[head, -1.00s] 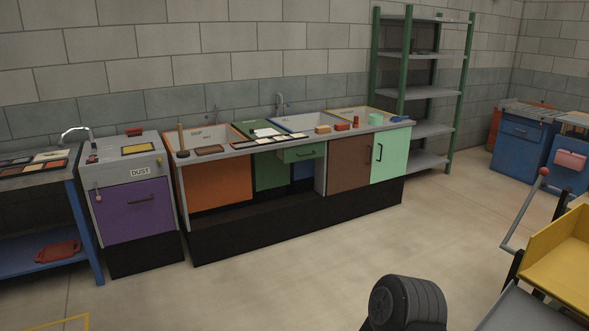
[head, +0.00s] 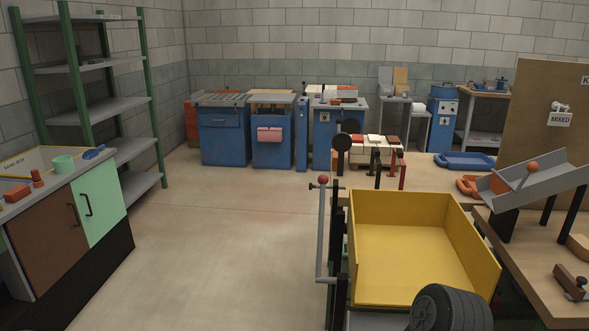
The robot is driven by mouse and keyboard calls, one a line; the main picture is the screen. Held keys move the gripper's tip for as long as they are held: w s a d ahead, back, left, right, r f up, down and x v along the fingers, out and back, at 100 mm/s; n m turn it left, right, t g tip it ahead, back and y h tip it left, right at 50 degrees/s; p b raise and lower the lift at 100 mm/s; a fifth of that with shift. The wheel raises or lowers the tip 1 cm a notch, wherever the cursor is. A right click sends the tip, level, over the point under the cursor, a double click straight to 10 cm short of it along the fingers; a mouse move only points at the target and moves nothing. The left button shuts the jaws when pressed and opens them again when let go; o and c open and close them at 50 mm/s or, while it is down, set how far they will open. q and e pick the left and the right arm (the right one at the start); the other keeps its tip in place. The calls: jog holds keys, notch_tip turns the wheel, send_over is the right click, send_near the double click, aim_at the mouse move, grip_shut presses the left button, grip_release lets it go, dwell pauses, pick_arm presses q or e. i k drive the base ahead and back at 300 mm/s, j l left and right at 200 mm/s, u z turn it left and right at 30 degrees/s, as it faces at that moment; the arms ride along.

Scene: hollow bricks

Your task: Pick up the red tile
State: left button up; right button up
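I cannot make out a clear red tile in the head view. Small reddish pieces sit in a rack of white, brown and red pieces (head: 368,154) on the wooden bench, too small to identify. A small red block (head: 37,179) and an orange-red block (head: 17,193) stand on the grey counter at the left. Neither of my grippers shows in this view, so I cannot see what they hold.
A yellow open bin (head: 410,280) stands close in front, with a red-knobbed lever (head: 323,181) beside it. A sloped grey chute (head: 535,182) is at right. Blue cabinets (head: 223,137) line the back. Open floor (head: 220,230) lies between counter and bin.

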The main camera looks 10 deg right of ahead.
aim_at(356, 138)
jog(key=i+j+z, duration=0.15)
jog(key=i+z, duration=0.2)
jog(key=i+j+z, duration=0.55)
jog(key=z, duration=0.15)
